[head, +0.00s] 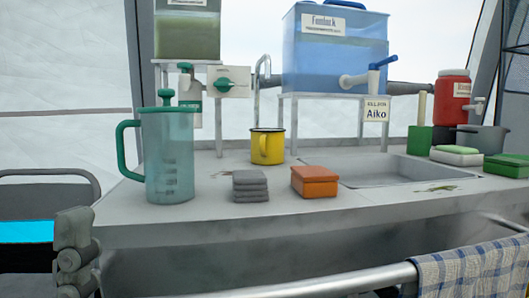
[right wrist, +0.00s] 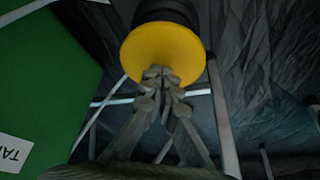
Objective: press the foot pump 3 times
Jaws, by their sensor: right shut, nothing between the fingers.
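The head view does not show the pump or the right gripper.
A green panel (right wrist: 45,75) with a white label fills the left of the wrist view, beside the fingers. Pale poles stand around. In the head view, the grey counter (head: 235,222) holds a teal jug (head: 168,155), a yellow mug (head: 267,147) and a blue tank (head: 330,55).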

